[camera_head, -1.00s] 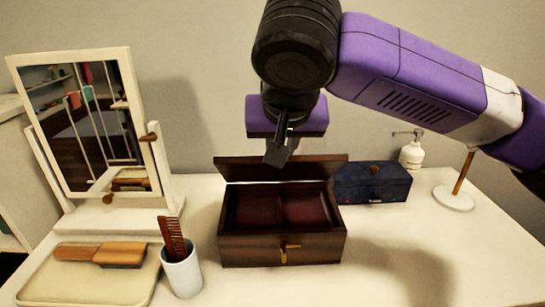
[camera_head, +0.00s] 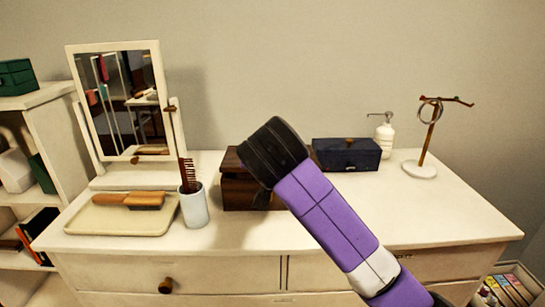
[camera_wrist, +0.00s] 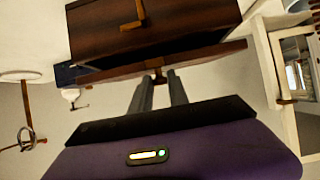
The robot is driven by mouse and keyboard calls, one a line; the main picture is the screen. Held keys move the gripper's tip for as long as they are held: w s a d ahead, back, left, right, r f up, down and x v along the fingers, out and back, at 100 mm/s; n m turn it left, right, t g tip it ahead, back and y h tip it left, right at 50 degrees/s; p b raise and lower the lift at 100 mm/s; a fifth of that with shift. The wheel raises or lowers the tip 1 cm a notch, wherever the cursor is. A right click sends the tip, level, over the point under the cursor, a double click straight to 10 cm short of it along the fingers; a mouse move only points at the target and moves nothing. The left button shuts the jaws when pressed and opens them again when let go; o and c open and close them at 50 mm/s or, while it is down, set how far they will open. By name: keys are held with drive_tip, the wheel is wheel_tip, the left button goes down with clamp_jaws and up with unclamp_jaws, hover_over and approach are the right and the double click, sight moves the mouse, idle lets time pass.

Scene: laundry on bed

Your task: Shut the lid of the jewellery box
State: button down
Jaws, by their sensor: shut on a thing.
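The dark brown jewellery box (camera_head: 238,190) stands on the white dresser top, partly hidden behind my arm. In the wrist view, the box front (camera_wrist: 180,20) has a brass-coloured clasp (camera_wrist: 130,17), and the lid edge (camera_wrist: 205,58) carries a small brown tab (camera_wrist: 158,76). My gripper (camera_wrist: 160,88) is shut on this tab, with a finger on either side. A dark band lies between lid and box; I cannot tell whether they meet. In the head view, my wrist hides the fingers.
A navy box (camera_head: 345,154) stands close right of the jewellery box. At left are a comb cup (camera_head: 194,207), a brush tray (camera_head: 115,219) and a mirror (camera_head: 122,100). The front right dresser top is clear.

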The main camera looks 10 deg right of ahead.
drive_tip(key=shift+s+f+t+b, duration=0.2)
drive_tip(key=shift+f+t+b, duration=0.3)
drive_tip(key=shift+f+b, duration=0.2)
drive_tip(key=shift+s+f+t+b, duration=0.15)
drive_tip(key=shift+f+t+b, duration=0.35)
drive_tip(key=shift+f+b, duration=0.15)
drive_tip(key=shift+f+h+b, duration=0.25)
drive_tip(key=shift+h+b, duration=0.05)
drive_tip(key=shift+s+a+f, duration=0.1)
drive_tip(key=shift+f, duration=0.1)
drive_tip(key=c, duration=1.3)
unclamp_jaws()
drive_tip(key=v, duration=0.5)
drive_tip(key=p+v, duration=0.1)
drive_tip(key=v, duration=0.2)
drive_tip(key=shift+r, duration=0.4)
